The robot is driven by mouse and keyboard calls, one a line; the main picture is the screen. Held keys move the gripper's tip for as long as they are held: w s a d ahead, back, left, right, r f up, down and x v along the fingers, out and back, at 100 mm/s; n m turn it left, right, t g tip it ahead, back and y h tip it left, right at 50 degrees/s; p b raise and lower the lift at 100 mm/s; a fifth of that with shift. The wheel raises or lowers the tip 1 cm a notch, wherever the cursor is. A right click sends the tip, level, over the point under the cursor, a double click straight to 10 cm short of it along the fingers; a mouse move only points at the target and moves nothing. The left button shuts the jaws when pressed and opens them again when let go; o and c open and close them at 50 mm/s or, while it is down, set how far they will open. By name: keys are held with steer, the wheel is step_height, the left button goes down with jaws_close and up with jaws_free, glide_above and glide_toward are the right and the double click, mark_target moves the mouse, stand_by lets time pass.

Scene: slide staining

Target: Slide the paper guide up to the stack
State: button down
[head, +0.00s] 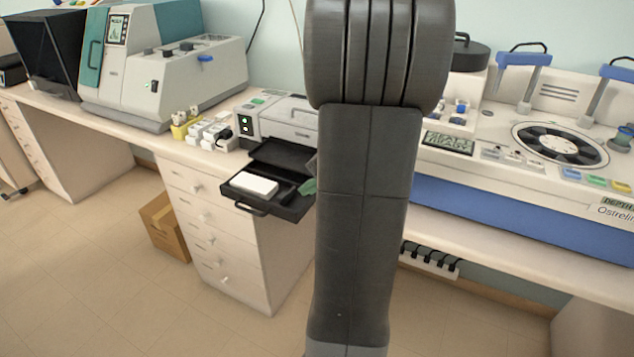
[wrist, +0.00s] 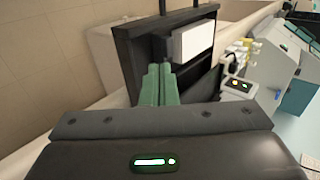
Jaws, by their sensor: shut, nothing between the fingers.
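A white paper stack (head: 252,184) lies in the black pulled-out tray (head: 262,208) of the printer. The stack (wrist: 194,41) and the tray (wrist: 127,50) also show in the wrist view. The paper guide (wrist: 161,47) appears as a dark upright piece left of the stack there, with a gap between them; dark on dark, its edges are hard to make out. My gripper (wrist: 158,69) has its green fingers together, empty, pointing into the tray close to the guide; I cannot tell if they touch it. In the head view my gripper (head: 308,187) is mostly hidden behind my arm.
The printer (head: 278,118) stands behind the tray, partly hidden by my arm. Small white and yellow boxes (head: 205,130) stand to its left. The tray overhangs the drawer cabinet (head: 212,225). A cardboard box (head: 163,226) is on the floor. A staining machine (head: 540,150) is at right.

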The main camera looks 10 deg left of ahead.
mark_target(283, 194)
steer(key=shift+x, duration=2.6)
steer(key=a, duration=0.2)
steer(key=w+a, duration=0.1)
steer(key=shift+w+a, duration=0.2)
steer(key=shift+a, duration=0.2)
